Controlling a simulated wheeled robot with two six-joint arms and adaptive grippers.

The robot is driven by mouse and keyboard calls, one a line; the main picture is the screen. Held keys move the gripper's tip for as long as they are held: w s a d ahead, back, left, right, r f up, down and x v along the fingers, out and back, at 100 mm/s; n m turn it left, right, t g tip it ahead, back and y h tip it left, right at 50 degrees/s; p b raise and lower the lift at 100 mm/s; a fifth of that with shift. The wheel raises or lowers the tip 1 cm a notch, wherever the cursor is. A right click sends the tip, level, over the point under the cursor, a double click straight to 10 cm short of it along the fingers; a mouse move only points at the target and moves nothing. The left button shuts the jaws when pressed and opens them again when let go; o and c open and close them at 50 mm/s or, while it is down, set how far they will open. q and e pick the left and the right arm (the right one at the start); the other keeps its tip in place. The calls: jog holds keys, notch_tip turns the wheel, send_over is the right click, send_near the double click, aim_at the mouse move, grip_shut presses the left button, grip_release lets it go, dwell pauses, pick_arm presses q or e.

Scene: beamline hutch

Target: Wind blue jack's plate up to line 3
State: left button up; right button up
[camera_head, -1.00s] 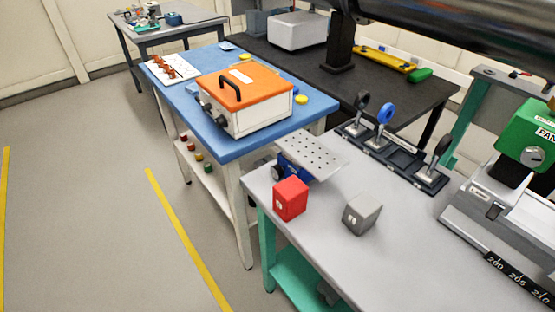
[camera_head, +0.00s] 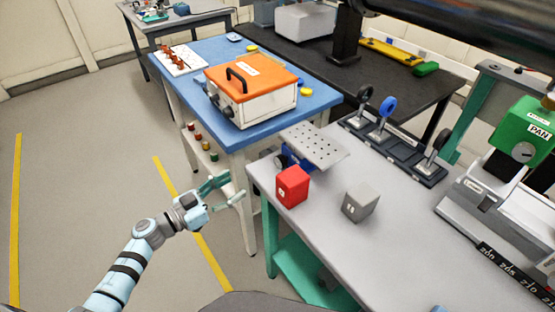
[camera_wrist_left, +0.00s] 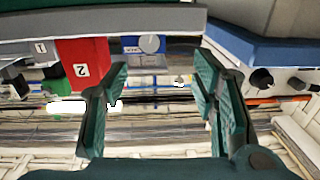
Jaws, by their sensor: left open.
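The blue jack (camera_head: 283,160) stands at the left far corner of the grey bench, under its perforated metal plate (camera_head: 314,146). In the left wrist view the jack's blue body (camera_wrist_left: 130,46) shows a round grey knob (camera_wrist_left: 149,43). I cannot make out any numbered lines on it. My left gripper (camera_head: 235,187) is in front of the bench's left edge, apart from the jack. In the left wrist view its two green fingers (camera_wrist_left: 163,78) are spread with nothing between them, and the knob appears beyond the gap.
A red block (camera_head: 292,187) and a grey block (camera_head: 360,202) stand near the jack on the grey bench (camera_head: 310,222). Lens holders (camera_head: 386,135) stand behind. An orange-lidded box (camera_head: 250,95) sits on the blue table (camera_head: 205,60). The floor at left is clear.

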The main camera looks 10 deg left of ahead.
aim_at(278, 162)
pick_arm(q)
jog(key=shift+m+g+h, duration=0.4)
jog(key=shift+h, duration=0.1)
jog(key=b+x, duration=0.1)
jog(key=x, duration=0.3)
jog(key=b+x, duration=0.1)
jog(key=x, duration=0.4)
jog(key=r+x, duration=0.1)
jog(key=x, duration=0.3)
jog(key=shift+d+r+b, duration=0.1)
jog(key=shift+d+b, duration=0.3)
jog(key=shift+d, duration=0.15)
jog(key=shift+w+d+r, duration=0.1)
jog(key=shift+w+d, duration=0.25)
jog(key=shift+w, duration=0.1)
jog(key=shift+c, duration=0.5)
jog(key=c, duration=1.1)
jog(key=shift+o, duration=0.2)
